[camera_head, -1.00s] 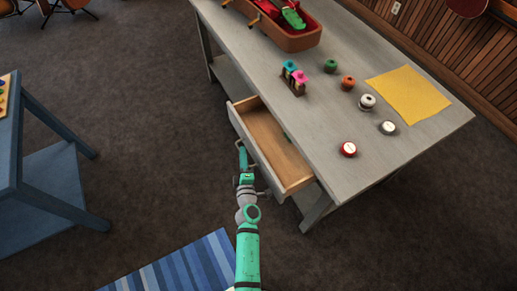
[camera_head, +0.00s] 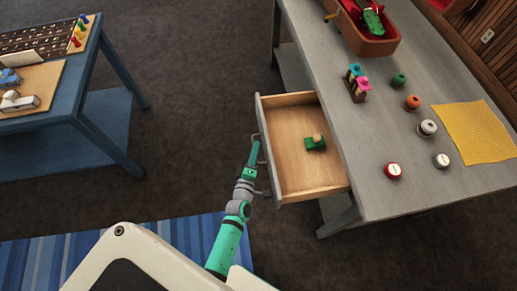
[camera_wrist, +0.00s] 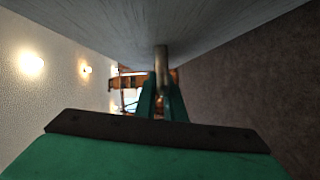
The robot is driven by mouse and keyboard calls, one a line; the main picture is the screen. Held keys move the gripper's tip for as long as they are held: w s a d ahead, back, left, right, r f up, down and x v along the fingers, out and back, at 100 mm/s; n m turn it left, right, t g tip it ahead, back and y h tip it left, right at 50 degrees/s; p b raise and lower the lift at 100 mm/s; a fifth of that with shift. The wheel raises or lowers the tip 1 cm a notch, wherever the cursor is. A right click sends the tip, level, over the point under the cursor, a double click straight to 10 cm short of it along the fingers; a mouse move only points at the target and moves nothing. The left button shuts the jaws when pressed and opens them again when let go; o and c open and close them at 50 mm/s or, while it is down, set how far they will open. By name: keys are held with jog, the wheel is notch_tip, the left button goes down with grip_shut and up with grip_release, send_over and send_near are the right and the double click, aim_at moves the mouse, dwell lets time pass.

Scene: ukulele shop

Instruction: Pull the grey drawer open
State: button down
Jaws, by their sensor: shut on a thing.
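The grey drawer (camera_head: 267,160) stands well out from the grey table (camera_head: 365,195), with its pale wooden inside showing. A green and tan object (camera_head: 316,143) lies on the drawer floor. My gripper (camera_head: 254,152) is at the outer side of the drawer front, shut on the drawer's handle (camera_head: 262,140). In the wrist view, my gripper's green fingers (camera_wrist: 162,95) close around the metal handle bar (camera_wrist: 161,60), beneath the grey drawer front (camera_wrist: 120,25). The finger contact itself is small in the head view.
On the table are a brown tray (camera_head: 372,44), small pegs in a holder (camera_head: 356,90), several round pots and spools (camera_head: 428,128) and a yellow cloth (camera_head: 475,132). A blue table (camera_head: 125,165) stands left. Open carpet lies between the tables; a striped blue rug (camera_head: 60,250) is in front.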

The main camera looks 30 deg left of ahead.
jog(key=c, duration=1.8)
grip_release()
jog(key=shift+c, duration=0.2)
jog(key=shift+s+d, duration=0.1)
jog(key=shift+s, duration=0.4)
jog(key=f+v, duration=0.1)
jog(key=v, duration=0.8)
jog(key=shift+s+d+r, duration=0.15)
jog(key=shift+s+r, duration=0.25)
jog(key=shift+r, duration=0.15)
